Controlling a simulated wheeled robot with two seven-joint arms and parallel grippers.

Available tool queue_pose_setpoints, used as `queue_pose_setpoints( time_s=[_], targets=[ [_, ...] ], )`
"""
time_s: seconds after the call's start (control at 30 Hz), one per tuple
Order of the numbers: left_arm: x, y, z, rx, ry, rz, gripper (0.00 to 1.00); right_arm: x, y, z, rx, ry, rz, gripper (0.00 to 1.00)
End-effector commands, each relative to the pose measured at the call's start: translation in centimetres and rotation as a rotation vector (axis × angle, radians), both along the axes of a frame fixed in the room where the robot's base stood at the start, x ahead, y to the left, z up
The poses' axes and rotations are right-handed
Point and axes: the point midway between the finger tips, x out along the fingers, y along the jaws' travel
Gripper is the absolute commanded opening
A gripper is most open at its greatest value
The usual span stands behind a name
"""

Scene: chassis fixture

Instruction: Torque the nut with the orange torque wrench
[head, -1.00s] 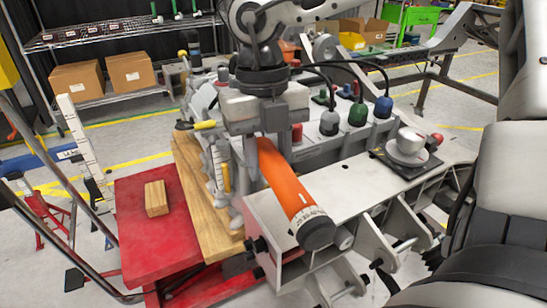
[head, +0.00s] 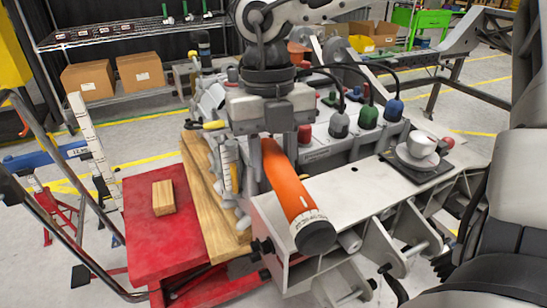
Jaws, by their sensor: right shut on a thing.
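The orange torque wrench (head: 287,188) slants down and toward the front right, with a black, round end piece facing me. My right gripper (head: 272,135) hangs over its upper end and is shut on it. The wrench's far end is hidden under the gripper. The wrench lies in front of the pale metal chassis fixture (head: 350,195), and its black end overlaps the fixture's front edge in the picture. I cannot tell if they touch. I cannot make out the nut. My left gripper is not in view.
A red table (head: 140,230) with a small wooden block (head: 163,197) and a wooden board (head: 205,205) stands at the left. Green, blue and grey-capped connectors (head: 366,117) with black cables stand behind the wrench.

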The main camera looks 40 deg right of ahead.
Motion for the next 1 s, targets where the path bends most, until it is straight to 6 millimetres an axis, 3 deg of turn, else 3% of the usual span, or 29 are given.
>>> queue_pose_setpoints(
  time_s=[1.0],
  targets=[
    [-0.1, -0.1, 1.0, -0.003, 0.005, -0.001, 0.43, 0.1, 0.0, 2.1, 0.0, -0.006, 0.0, 0.0]
  ],
)
